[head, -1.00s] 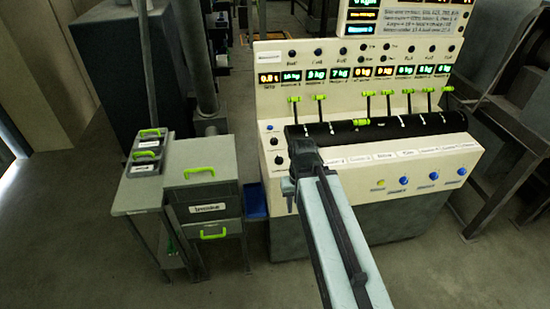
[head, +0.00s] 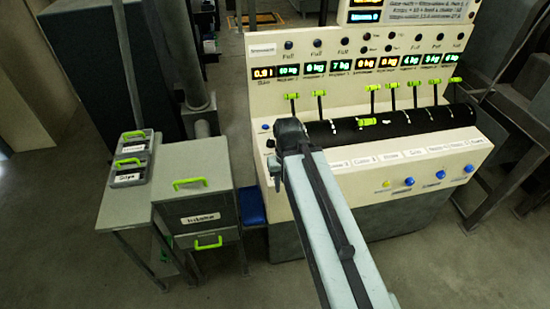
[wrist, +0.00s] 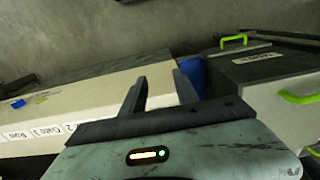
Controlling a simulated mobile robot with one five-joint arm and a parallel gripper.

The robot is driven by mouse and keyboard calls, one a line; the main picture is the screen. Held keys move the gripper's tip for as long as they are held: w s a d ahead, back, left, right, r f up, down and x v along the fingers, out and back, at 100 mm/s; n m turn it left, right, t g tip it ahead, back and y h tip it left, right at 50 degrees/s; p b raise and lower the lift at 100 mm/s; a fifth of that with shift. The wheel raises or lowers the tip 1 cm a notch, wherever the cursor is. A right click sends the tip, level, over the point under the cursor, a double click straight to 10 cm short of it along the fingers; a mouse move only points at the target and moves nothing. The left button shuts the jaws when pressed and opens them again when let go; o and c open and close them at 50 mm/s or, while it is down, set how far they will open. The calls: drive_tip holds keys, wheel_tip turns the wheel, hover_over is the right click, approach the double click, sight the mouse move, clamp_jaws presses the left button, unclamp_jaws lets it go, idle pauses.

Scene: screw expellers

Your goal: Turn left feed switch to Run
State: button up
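The cream control console (head: 272,48) stands ahead in the head view. At the left of its lower panel are a blue button (head: 265,127) and a dark knob (head: 270,143), close beside my arm's end. I cannot tell whether this knob is the left feed switch, and its label is unreadable. My arm's end covers the panel just right of it. In the wrist view my gripper (wrist: 159,77) is open, with two dark fingers apart and nothing between them.
Several green-tipped levers (head: 292,96) rise behind a black roller (head: 420,121); one green grip lies low. A grey cabinet (head: 205,204) and side table (head: 122,210) stand left. A blue bin (head: 252,206) sits between cabinet and console. Floor in front is clear.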

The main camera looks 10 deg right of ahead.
drive_tip(key=o, duration=0.3)
drive_tip(key=shift+w, duration=0.15)
drive_tip(key=shift+o, duration=0.8)
drive_tip(key=w+r+n+p, duration=0.1)
drive_tip(key=w+n, duration=0.1)
drive_tip(key=w, duration=0.2)
drive_tip(key=w+r+n+p, duration=0.1)
drive_tip(key=w+n, duration=0.2)
drive_tip(key=w, duration=0.2)
drive_tip(key=w+r+n+p, duration=0.1)
drive_tip(key=w+n, duration=0.2)
drive_tip(key=w, duration=0.2)
drive_tip(key=shift+w+d, duration=0.2)
drive_tip(key=shift+d, duration=0.15)
drive_tip(key=shift+w+r+n, duration=0.1)
drive_tip(key=shift+w+n, duration=0.15)
drive_tip(key=shift+n, duration=0.15)
drive_tip(key=shift+s+f+b, duration=0.1)
drive_tip(key=shift+f+b, duration=0.4)
drive_tip(key=shift+f, duration=0.15)
wheel_tip(320, 180, down, 7)
drive_tip(key=b, duration=0.7)
drive_tip(key=shift+r, duration=0.2)
drive_tip(key=shift+c, duration=0.3)
clamp_jaws()
